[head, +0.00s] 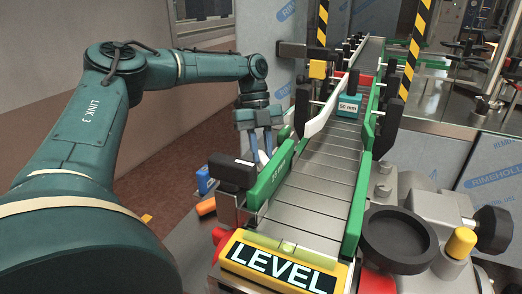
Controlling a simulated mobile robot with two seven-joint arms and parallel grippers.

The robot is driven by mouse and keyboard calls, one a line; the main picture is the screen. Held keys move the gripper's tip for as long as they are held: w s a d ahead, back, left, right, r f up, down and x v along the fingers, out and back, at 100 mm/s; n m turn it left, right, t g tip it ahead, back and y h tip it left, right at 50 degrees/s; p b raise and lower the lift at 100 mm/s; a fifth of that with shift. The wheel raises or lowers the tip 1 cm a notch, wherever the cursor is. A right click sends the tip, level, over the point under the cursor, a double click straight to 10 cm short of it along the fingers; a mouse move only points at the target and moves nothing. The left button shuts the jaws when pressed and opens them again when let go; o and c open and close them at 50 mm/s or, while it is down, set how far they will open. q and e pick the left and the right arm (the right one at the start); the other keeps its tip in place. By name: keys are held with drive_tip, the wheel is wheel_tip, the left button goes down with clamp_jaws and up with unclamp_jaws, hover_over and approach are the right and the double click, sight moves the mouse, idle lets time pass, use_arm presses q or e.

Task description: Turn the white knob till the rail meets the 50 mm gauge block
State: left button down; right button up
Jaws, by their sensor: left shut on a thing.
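The teal gauge block (348,106), labelled 50 mm, sits on the grey slatted conveyor (314,191) toward its far part. A green rail (271,178) runs along the left side and another green rail (357,205) along the right. A white curved strip (322,110) stands left of the block; I cannot tell whether it touches it. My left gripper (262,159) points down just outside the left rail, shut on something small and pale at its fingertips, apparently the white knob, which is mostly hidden. My right gripper is not in view.
A black knob (232,171) stands near the left rail's front end. A yellow LEVEL sign (279,264) is at the conveyor's front. A black round dish (398,240), a yellow cap (460,243) and another black knob (493,230) crowd the right. Striped posts (414,45) rise behind.

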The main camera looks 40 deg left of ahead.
use_arm(q)
drive_tip(key=m, duration=0.2)
drive_tip(key=m+g+y, duration=0.1)
drive_tip(key=m, duration=0.2)
drive_tip(key=shift+w+d+m+g+y, duration=0.1)
drive_tip(key=shift+w+m+g+y, duration=0.05)
drive_tip(key=shift+m+g+y, duration=0.15)
idle(0.4)
drive_tip(key=c, duration=1.3)
unclamp_jaws()
drive_tip(key=shift+p+v, duration=0.5)
drive_tip(key=shift+v, duration=3.25)
drive_tip(key=shift+o, duration=0.2)
